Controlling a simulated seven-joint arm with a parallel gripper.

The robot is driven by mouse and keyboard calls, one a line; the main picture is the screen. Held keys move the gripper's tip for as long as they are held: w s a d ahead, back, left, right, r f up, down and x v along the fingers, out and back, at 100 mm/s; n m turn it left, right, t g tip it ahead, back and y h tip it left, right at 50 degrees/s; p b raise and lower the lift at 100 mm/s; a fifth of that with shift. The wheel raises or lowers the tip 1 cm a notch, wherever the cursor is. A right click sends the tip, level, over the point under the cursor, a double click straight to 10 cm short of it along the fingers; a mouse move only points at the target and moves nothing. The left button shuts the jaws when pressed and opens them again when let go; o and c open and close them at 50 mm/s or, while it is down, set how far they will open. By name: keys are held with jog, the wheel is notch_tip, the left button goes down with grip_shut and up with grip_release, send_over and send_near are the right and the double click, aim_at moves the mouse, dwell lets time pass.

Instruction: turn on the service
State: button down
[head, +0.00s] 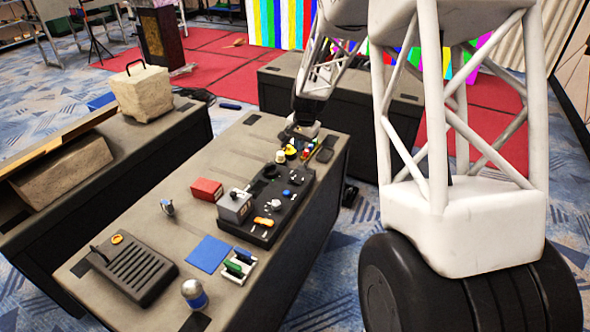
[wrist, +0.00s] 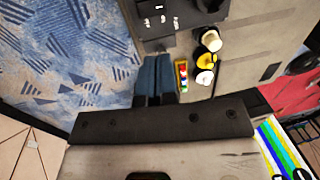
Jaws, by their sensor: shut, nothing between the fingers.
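My gripper (head: 303,130) is over the far end of the grey table, beyond the black control board (head: 262,212). In the wrist view its two blue-grey fingers (wrist: 155,60) are together and empty, close to the board's dark edge (wrist: 158,22). The board carries dark knobs, a grey box (head: 234,207), an orange piece (head: 264,222) and a blue button (head: 286,193). White marks show on it in the wrist view but are too small to read. I cannot tell which part is the service control. A strip of coloured buttons (wrist: 182,76) lies just right of the fingers.
Yellow (wrist: 204,59) and white (wrist: 209,40) round pieces stand near the fingers. A red box (head: 206,190), a blue mat (head: 209,253), a slotted black box (head: 131,268) and a silver-blue can (head: 194,294) are on the table (head: 160,170). Its middle left is fairly clear.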

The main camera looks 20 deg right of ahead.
aim_at(296, 180)
jog(key=shift+f, duration=0.15)
jog(key=shift+w+a+f, duration=0.25)
jog(key=shift+f, duration=2)
jog(key=shift+w+a+f, duration=0.25)
jog(key=shift+a+f, duration=0.05)
jog(key=shift+f, duration=1.95)
jog(key=shift+w+a+f, duration=0.25)
jog(key=shift+f, duration=2)
jog(key=shift+f, duration=0.15)
jog(key=shift+f, duration=0.1)
jog(key=shift+s, duration=0.1)
jog(key=shift+s+d+r, duration=0.2)
jog(key=shift+s+d, duration=0.15)
jog(key=shift+d, duration=0.15)
jog(key=shift+r, duration=0.15)
